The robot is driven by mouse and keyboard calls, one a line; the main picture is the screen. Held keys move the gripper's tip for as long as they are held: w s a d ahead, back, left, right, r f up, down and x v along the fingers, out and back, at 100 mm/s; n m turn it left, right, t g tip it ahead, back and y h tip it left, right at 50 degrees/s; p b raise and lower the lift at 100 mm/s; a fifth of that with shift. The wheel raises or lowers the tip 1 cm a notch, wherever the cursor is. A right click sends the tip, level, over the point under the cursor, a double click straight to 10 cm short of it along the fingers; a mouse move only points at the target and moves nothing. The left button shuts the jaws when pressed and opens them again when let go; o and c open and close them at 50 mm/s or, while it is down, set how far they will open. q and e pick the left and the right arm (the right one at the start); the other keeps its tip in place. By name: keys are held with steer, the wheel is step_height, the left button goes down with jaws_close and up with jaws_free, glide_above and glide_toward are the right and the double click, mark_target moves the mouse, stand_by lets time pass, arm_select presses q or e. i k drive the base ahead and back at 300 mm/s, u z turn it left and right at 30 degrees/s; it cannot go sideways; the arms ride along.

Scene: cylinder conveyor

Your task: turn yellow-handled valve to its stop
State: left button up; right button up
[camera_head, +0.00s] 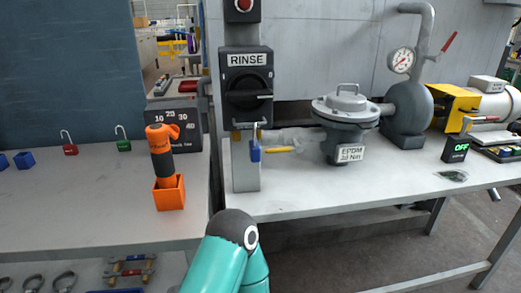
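The yellow valve handle (279,150) is small and lies roughly level, pointing sideways, beneath a short translucent or grey pipe (290,136). It sits just right of the RINSE switch post and left of the grey round-lidded vessel (347,112). The valve body is too small to make out. A blue padlock (255,154) hangs close to the handle's left end. A teal link of my arm rises from the bottom middle, in front of the table edge and apart from the valve. Neither of my grippers shows.
The RINSE switch box (247,88) stands on a post on the right table (300,195). An orange-black tool (161,150) stands in an orange holder (169,194) on the left table. A gauge (402,60) and yellow-guarded motor (455,103) stand right. Both tables' front surfaces are mostly clear.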

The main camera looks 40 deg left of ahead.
mark_target(298, 148)
steer(key=u, duration=0.05)
steer(key=k, duration=1.25)
steer(key=u, duration=0.3)
steer(key=i, duration=1)
